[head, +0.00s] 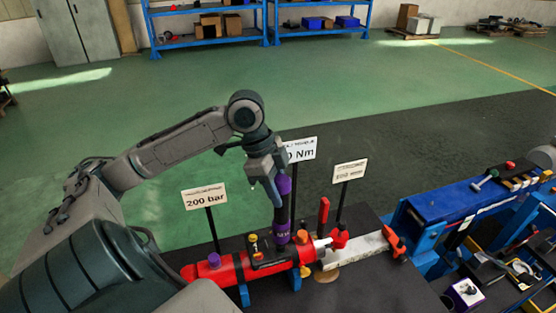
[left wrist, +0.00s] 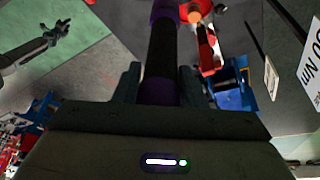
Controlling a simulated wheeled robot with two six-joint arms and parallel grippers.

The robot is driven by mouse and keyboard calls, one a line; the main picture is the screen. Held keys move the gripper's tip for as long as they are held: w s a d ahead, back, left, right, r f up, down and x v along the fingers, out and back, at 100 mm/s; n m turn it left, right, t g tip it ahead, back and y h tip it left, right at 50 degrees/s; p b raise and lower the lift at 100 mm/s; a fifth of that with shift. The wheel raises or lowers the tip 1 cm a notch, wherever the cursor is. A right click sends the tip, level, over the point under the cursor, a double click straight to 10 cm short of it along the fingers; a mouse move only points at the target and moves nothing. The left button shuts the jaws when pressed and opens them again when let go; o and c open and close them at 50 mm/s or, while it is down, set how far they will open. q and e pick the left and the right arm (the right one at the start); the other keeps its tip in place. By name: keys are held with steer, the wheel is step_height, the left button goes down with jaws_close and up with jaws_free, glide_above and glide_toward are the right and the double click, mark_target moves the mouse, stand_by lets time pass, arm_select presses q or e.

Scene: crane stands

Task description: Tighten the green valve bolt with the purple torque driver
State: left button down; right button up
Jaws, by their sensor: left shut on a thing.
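My left gripper (head: 268,180) is shut on the purple torque driver (head: 282,215), which stands about upright with a purple top and a dark shaft. The driver also shows in the left wrist view (left wrist: 163,50), between the fingers. Its lower end meets the top of the red cylinder assembly (head: 215,271), near a black block. I cannot make out the green valve bolt; the driver's lower end may hide it. My right gripper (left wrist: 58,32) shows small in the left wrist view, with its fingers apart and empty. It is not in the head view.
Purple (head: 214,260) and orange (head: 302,236) caps sit on the assembly beside the driver. A sign reading 200 bar (head: 205,197) and two others stand behind. A red upright handle (head: 323,215) is close on the right. A blue tool bench (head: 440,203) stands at right.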

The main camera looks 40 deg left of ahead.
mark_target(281, 179)
arm_select(q)
steer(key=shift+r, duration=0.15)
stand_by(0.4)
steer(key=shift+r+p, duration=0.4)
steer(key=shift+r, duration=2.1)
